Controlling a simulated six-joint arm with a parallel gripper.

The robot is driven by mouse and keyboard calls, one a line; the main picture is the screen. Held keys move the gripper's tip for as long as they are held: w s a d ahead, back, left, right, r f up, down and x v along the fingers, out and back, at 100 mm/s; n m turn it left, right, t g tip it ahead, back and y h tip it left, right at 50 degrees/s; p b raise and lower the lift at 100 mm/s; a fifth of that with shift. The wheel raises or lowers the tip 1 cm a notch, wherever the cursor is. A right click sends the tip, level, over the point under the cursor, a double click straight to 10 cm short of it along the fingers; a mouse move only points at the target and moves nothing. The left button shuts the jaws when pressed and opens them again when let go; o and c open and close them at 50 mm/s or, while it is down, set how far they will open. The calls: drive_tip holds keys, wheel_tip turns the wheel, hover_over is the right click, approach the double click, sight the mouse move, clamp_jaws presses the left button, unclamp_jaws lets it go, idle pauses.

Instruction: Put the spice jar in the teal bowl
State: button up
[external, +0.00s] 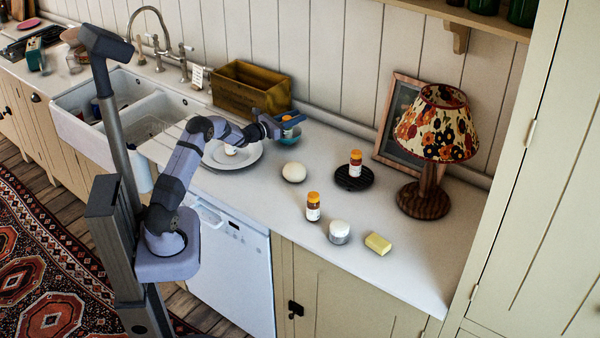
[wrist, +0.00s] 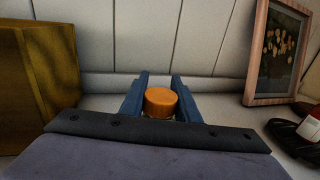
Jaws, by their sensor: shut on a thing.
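My gripper (external: 290,119) is shut on a spice jar with an orange lid, which also shows between the blue fingers in the wrist view (wrist: 161,101). Little more than the lid shows; the rest is hidden by the gripper. The teal bowl (external: 291,137) is on the counter close under my gripper in the external view, partly covered by it. I cannot tell whether the jar's bottom is inside the bowl or above it. The bowl does not show in the wrist view.
Two similar jars stand apart: one (external: 313,207) on the counter, one (external: 355,163) on a black trivet (external: 353,184). A wooden crate (external: 238,95), a plate (external: 215,163), a white round object (external: 294,172) and a lamp (external: 430,160) are around.

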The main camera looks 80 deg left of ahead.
drive_tip(key=shift+f, duration=0.1)
drive_tip(key=o, duration=1.1)
drive_tip(key=shift+r, duration=0.2)
drive_tip(key=shift+s+d+f, duration=0.1)
drive_tip(key=shift+s+f, duration=0.05)
drive_tip(key=shift+s, duration=0.05)
drive_tip(key=shift+b+v, duration=1.25)
drive_tip(key=shift+v, duration=2.3)
drive_tip(key=shift+r, duration=0.25)
